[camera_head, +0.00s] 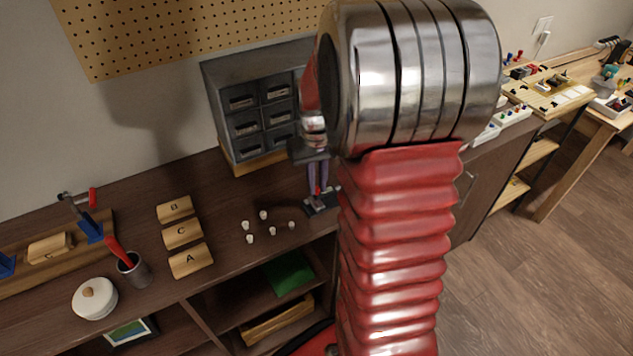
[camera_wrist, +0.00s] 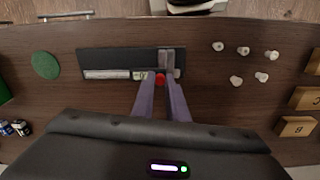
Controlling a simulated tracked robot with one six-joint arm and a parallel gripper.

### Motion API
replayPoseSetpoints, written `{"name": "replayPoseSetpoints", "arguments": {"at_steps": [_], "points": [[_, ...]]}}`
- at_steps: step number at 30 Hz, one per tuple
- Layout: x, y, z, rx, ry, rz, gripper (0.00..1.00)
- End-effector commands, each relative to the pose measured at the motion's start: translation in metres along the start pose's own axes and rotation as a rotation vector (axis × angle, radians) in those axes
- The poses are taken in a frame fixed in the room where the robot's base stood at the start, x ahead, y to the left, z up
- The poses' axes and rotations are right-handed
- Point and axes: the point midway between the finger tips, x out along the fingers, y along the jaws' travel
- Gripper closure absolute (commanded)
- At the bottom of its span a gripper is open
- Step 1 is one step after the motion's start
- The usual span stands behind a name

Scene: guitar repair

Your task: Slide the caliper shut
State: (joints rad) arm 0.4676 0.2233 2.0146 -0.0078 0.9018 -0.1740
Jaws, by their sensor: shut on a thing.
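The caliper lies on the dark wooden bench top. In the wrist view it shows a dark flat body (camera_wrist: 120,60), a pale marked scale (camera_wrist: 106,74) along its near edge and a grey metal slider (camera_wrist: 166,59) at its right end. A red knob (camera_wrist: 160,79) sits at the slider's near side. My gripper (camera_wrist: 161,84) has its two purple fingers shut on the red knob. In the head view my gripper (camera_head: 319,186) points down at the caliper (camera_head: 322,206), partly hidden by my arm. I cannot tell the exact gap between the caliper's jaws.
Several small white knobs (camera_wrist: 244,50) lie right of the caliper in the wrist view. A green round pad (camera_wrist: 46,65) lies to its left. In the head view, a grey drawer cabinet (camera_head: 262,105) stands behind, and wooden blocks (camera_head: 182,235) lie to the left.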

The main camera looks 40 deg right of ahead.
Motion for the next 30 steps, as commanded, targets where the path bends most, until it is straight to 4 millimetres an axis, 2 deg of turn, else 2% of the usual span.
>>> {"name": "replayPoseSetpoints", "arguments": {"at_steps": [1,5,6,14,23,30], "points": [[0.0,-0.006,0.0,0.001,0.001,-0.01,1.0],[0.0,-0.006,0.0,0.001,0.0,-0.011,1.0],[0.0,-0.006,0.0,0.001,-0.001,-0.011,0.86],[0.0,-0.004,0.001,0.003,-0.001,-0.009,0.68],[-0.002,-0.002,0.0,0.005,0.0,-0.007,0.68],[-0.024,-0.001,0.0,0.006,0.002,-0.006,0.68]]}}
